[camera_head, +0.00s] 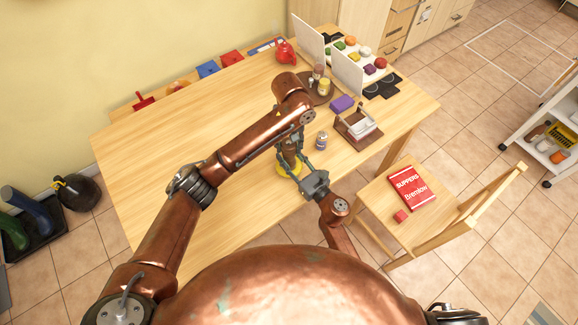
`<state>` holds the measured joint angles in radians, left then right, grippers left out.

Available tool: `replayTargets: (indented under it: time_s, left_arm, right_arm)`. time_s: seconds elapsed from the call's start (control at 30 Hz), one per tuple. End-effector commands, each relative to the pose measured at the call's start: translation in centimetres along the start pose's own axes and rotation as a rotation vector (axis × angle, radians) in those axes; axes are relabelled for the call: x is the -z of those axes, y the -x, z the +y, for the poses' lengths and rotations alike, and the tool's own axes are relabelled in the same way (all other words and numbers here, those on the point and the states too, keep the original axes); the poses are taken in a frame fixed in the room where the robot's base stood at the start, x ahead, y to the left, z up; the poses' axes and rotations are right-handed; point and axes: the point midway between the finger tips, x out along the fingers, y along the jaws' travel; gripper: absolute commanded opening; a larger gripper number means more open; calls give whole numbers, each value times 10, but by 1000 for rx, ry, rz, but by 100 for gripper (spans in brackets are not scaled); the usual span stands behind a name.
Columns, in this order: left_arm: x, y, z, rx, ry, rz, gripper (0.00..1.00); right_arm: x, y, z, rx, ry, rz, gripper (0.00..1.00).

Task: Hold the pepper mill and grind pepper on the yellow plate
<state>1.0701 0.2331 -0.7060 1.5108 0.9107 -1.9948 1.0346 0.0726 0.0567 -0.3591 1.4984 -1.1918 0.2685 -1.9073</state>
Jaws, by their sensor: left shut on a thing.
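The brown pepper mill (287,153) stands upright, over or on the yellow plate (283,170) near the table's front edge. I cannot tell whether it touches the plate. My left gripper (296,138) comes down from above and is shut on the pepper mill, partly hidden by my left arm. My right gripper (297,165) reaches up from the front, its fingers close beside the mill and over the plate. Whether it is open or shut is not clear.
A small jar (321,141) stands right of the plate. A brown holder with a white container (358,127) and a purple block (342,103) are farther right. A red kettle (285,52) is at the back. A chair (425,205) holds a red book. The table's left half is clear.

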Motion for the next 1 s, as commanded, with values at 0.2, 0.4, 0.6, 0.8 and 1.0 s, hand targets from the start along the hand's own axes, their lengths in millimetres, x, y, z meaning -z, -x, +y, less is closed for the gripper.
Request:
replayTargets:
  time_s: [0.2, 0.4, 0.6, 0.8, 1.0]
  left_arm:
    - [1, 2, -1, 3, -329, 5, 21]
    - [1, 2, -1, 3, -631, 4, 21]
    - [1, 2, 0, 1, -815, 4, 21]
    - [1, 2, 0, 1, -809, 4, 21]
    - [1, 2, 0, 1, -807, 4, 47]
  right_arm:
    - [2, 1, -1, 2, 0, 4, 20]
    - [2, 1, -1, 2, 0, 4, 20]
    - [3, 1, -1, 2, 0, 5, 20]
    - [3, 1, -1, 2, 0, 5, 20]
    - [3, 1, 0, 1, 0, 5, 20]
